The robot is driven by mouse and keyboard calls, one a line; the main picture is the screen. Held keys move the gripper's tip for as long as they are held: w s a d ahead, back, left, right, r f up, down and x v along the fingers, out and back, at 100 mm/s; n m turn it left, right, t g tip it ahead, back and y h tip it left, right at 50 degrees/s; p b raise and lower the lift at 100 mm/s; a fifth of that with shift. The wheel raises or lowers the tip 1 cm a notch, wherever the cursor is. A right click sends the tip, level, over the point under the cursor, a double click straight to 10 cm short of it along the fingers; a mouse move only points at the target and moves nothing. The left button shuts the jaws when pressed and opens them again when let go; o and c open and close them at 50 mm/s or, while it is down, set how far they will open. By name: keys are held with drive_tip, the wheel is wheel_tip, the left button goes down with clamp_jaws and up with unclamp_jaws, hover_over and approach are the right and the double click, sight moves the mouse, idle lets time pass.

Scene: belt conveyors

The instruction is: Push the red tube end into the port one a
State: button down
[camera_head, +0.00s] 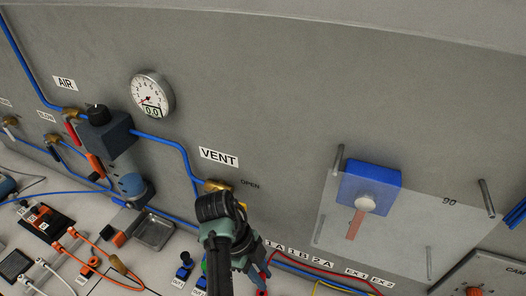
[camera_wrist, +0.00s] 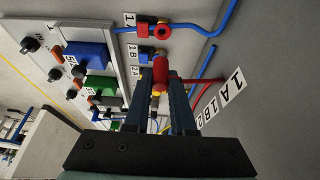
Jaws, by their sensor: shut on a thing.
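My gripper (camera_wrist: 161,88) is shut on the red tube end (camera_wrist: 160,68), a red cylinder with a yellowish part below it, held between the fingertips. The red tube (camera_wrist: 207,88) bends away to the right. Beyond it, the label 1A (camera_wrist: 130,19) stands beside a brass and red fitting (camera_wrist: 164,30). Labels 1B and 2A follow below, with a blue fitting (camera_wrist: 146,55) near 1B. Whether the tube end touches a port cannot be told.
Blue tubing (camera_wrist: 222,22) runs close to the fitting by 1A. A valve bank with blue (camera_wrist: 86,52) and green (camera_wrist: 100,86) blocks is at left. In the head view, the vent valve (camera_head: 217,186) is just above my wrist, and a clear panel (camera_head: 400,235) is right.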

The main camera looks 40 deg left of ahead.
drive_tip(key=shift+f+b, duration=1.5)
drive_tip(key=shift+f, duration=0.65)
drive_tip(key=shift+f+b, duration=0.35)
drive_tip(key=shift+f, duration=1)
idle(1.8)
drive_tip(key=shift+c, duration=1.4)
unclamp_jaws()
drive_tip(key=shift+r, duration=0.1)
